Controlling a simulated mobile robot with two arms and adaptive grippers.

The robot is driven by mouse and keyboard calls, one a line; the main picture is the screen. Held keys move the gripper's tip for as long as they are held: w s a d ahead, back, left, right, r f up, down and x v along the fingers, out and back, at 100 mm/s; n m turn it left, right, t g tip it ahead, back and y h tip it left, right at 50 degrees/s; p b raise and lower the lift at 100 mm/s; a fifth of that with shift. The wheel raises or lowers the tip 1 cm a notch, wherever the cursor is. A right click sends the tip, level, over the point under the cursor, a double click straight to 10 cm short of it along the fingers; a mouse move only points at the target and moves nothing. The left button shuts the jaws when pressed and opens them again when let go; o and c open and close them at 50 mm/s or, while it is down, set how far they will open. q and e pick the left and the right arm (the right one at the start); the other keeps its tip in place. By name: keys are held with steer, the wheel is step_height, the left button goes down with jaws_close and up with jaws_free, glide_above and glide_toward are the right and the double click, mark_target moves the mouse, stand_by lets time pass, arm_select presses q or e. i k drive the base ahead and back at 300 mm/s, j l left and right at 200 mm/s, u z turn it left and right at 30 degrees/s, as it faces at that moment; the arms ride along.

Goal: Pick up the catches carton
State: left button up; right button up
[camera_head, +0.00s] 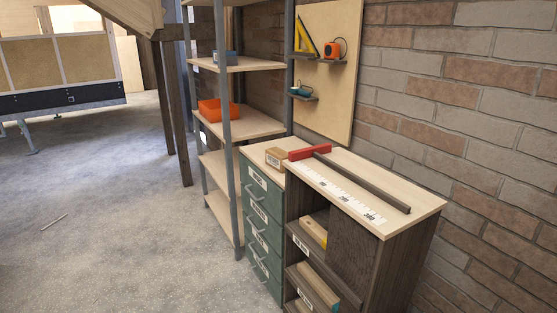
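A small brown carton (275,157) with a white label sits on top of the green drawer cabinet (262,213), at its right end beside the raised bench top. It may be the catches carton, but its label is too small to read. Its right side is close to a red block (309,153) at the bench's edge; I cannot tell whether they touch. Neither of my grippers is in view.
A dark bar (365,184) lies along the bench top (420,196) behind a printed scale. A shelf unit (228,130) with an orange bin (210,110) stands left of the drawers. A brick wall is behind. The floor (110,220) at left is mostly clear.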

mark_target(274, 155)
steer(key=u, duration=0.55)
steer(key=i+j+u, duration=0.1)
steer(key=i+u, duration=0.35)
steer(key=i, duration=2.15)
steer(key=i+j+z, duration=0.1)
steer(key=i, duration=1.3)
steer(key=i+j, duration=0.15)
steer(key=i, duration=1.25)
steer(key=z, duration=0.4)
steer(key=i+z, duration=0.1)
steer(key=z, duration=0.75)
steer(key=j+z, duration=0.1)
steer(key=z, duration=0.35)
steer(key=i+j+z, duration=0.1)
steer(key=z, duration=0.3)
